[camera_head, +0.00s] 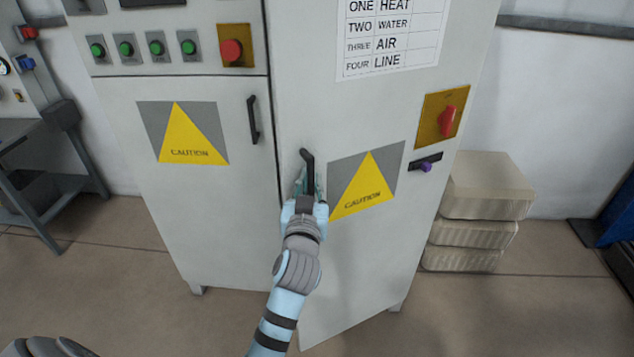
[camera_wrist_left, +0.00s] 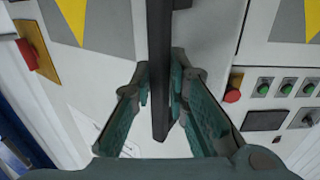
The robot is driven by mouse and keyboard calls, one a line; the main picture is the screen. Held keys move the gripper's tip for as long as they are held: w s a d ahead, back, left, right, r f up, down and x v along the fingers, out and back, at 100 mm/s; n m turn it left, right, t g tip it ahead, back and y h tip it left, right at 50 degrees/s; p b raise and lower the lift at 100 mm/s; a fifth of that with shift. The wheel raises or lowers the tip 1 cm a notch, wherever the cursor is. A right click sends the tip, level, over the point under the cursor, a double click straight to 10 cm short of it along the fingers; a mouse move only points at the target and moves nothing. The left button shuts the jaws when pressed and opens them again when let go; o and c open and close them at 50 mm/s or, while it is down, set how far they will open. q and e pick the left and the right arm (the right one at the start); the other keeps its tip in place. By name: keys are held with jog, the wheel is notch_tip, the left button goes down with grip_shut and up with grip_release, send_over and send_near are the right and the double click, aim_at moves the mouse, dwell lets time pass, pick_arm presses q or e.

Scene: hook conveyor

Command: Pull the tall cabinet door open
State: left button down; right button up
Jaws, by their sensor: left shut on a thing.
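The tall cabinet door (camera_head: 350,250) is light grey. Its lower left corner stands out in front of the left cabinet section, so it looks partly open, with its free edge on the left. Its black bar handle (camera_head: 307,157) is near that edge. My left gripper (camera_head: 307,186) is shut on the handle, and its fingers hide the handle's lower part. In the left wrist view the dark handle bar (camera_wrist_left: 160,60) runs between the two green fingers (camera_wrist_left: 161,95). My right gripper is not in view.
A shorter door (camera_head: 205,220) with its own handle (camera_head: 253,120) is on the left. A red rotary switch (camera_head: 446,120) sits on the tall door. Stacked beige blocks (camera_head: 487,187) stand right of the cabinet. A workbench (camera_head: 35,160) is at far left. The floor in front looks clear.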

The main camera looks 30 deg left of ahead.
pick_arm(q)
jog(key=shift+d+r, duration=0.1)
jog(key=shift+d, duration=0.05)
jog(key=c, duration=1.8)
grip_release()
jog(key=shift+o, duration=0.8)
jog(key=shift+s, duration=0.1)
